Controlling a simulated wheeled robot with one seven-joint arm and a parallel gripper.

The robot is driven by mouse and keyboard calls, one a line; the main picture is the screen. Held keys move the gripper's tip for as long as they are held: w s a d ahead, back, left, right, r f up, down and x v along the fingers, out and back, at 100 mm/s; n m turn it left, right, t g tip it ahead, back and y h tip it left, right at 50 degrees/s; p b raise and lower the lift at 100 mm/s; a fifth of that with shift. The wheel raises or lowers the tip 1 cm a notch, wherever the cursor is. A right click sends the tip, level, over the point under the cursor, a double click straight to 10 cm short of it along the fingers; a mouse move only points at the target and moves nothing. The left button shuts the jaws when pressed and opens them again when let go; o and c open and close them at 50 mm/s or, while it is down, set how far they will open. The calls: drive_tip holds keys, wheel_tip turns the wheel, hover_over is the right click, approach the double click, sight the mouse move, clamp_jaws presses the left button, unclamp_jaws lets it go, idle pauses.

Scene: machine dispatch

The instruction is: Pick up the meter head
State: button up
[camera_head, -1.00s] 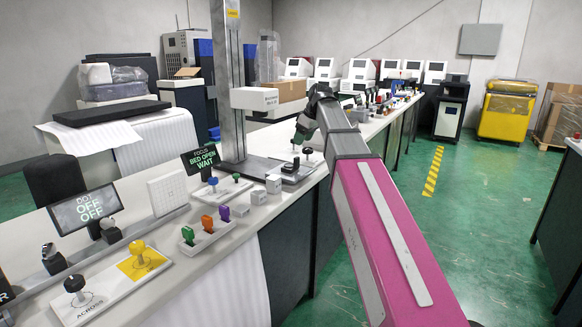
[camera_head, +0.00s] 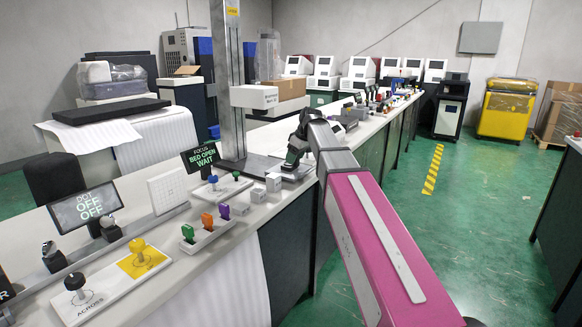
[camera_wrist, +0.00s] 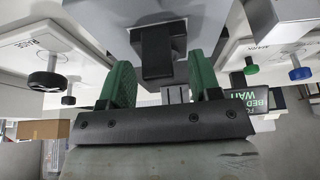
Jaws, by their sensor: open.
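In the wrist view a dark block (camera_wrist: 157,50) on a pale grey body (camera_wrist: 120,12) lies just ahead of my gripper (camera_wrist: 159,66). I take this block to be the meter head, but its label is not visible. My gripper's green fingers are spread, one to each side of the block, and no grip on it shows. In the head view my gripper (camera_head: 294,157) is low over the bench beside the metal column, and my arm hides much of what is under it. I cannot pick out the meter head for certain in the head view.
Plates with black knobs (camera_wrist: 47,80) and with blue and green knobs (camera_wrist: 300,72) flank my gripper. Small grey blocks (camera_head: 273,182), a status screen (camera_head: 201,157), a metal column (camera_head: 228,80) and a rack of coloured pieces (camera_head: 207,232) crowd the bench (camera_head: 250,222).

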drive_tip(key=c, duration=1.1)
drive_tip(key=shift+o, duration=0.2)
drive_tip(key=shift+r, duration=0.1)
